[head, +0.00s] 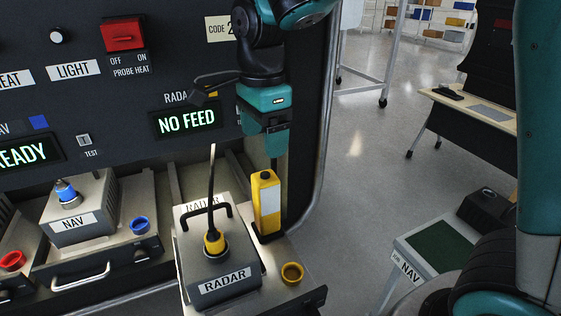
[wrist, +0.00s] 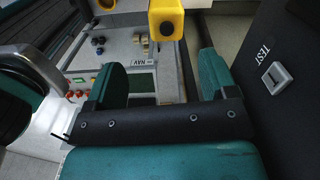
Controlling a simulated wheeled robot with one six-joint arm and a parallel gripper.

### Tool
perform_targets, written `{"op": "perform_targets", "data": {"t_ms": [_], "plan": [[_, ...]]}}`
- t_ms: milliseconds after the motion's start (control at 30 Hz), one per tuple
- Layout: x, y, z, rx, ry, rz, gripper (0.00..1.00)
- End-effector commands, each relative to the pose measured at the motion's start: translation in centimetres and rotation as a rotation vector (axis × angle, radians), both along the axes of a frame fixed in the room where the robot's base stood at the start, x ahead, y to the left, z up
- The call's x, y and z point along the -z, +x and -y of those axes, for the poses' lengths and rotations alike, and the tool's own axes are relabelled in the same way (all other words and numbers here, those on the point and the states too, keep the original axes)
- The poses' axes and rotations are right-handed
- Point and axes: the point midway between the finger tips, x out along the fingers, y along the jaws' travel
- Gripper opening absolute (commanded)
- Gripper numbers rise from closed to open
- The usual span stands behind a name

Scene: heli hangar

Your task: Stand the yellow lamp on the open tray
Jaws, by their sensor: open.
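The yellow lamp (head: 265,183), with a pale front panel and a dark foot, stands upright at the back right of the open tray (head: 296,256), beside the grey RADAR box. Its yellow top (wrist: 167,22) shows at the upper edge of the wrist view. My gripper (head: 270,162) is just above and behind the lamp, pointing down. In the wrist view its two teal fingers (wrist: 162,75) are spread with nothing between them. The lamp lies beyond the fingertips and appears free of them.
The RADAR box (head: 218,250) has a black handle and a yellow plug with a cable. A yellow ring socket (head: 292,273) sits at the tray's front right. The NAV box (head: 78,215) is on the left tray. The panel (head: 150,60) is close behind.

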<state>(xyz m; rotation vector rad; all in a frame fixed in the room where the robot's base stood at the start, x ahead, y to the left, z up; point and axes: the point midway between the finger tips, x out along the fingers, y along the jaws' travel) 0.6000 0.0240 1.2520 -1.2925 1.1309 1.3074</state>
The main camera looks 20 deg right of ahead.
Motion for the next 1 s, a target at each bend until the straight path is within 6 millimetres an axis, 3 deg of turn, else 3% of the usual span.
{"op": "perform_targets", "data": {"t_ms": [167, 400, 500, 700, 1000], "plan": [[-0.5, -5.1, -0.2, -0.542, 0.074, 0.045, 0.79], [-0.1, -14.1, -1.3, -1.458, 0.180, 0.211, 0.79], [0.2, -16.9, -1.7, -1.734, 0.201, 0.289, 0.79], [0.6, -19.8, -2.2, -2.008, 0.212, 0.382, 0.79], [0.7, -20.0, -2.2, -2.033, 0.212, 0.390, 0.79]]}}
